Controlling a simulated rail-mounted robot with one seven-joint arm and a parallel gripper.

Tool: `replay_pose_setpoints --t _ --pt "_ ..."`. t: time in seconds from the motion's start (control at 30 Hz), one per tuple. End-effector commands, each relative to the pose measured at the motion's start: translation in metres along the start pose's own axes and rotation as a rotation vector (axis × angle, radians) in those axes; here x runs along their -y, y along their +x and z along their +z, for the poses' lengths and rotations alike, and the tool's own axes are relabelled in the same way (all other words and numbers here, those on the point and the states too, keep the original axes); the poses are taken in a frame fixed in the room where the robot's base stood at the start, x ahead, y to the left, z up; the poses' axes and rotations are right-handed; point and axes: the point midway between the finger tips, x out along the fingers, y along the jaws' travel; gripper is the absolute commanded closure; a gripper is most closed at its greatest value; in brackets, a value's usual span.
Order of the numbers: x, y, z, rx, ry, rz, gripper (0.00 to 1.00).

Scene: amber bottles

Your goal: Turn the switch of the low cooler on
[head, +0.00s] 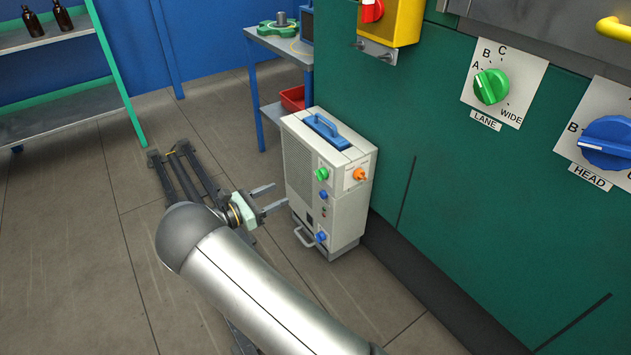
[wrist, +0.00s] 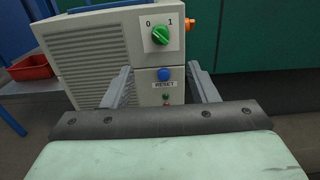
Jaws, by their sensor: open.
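The low cooler (head: 312,200) is a pale box with a blue handle on top, standing on the floor against the green cabinet. Its green switch (head: 321,174) is on the front near the top. In the wrist view the green switch (wrist: 160,35) sits on a white plate between marks 0 and 1. Its ridge looks slanted toward the 0, but it is small. My gripper (head: 281,194) is open and empty in front of the cooler, its fingers pointing at the front. In the wrist view my gripper (wrist: 160,75) has its fingers either side of the panel, below the switch.
A blue RESET button (wrist: 164,74) is just below the switch. An orange knob (head: 360,174) is on the cooler's right side. Another blue knob (head: 321,237) is low on the front. The green cabinet (head: 480,210) bounds the right. Floor to the left is partly clear.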

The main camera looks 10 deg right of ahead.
Motion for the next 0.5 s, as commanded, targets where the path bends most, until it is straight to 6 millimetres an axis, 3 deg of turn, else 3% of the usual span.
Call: replay_pose_setpoints --t 0.5 --pt "0.001 0.112 -0.003 -0.002 0.002 -0.004 0.47"
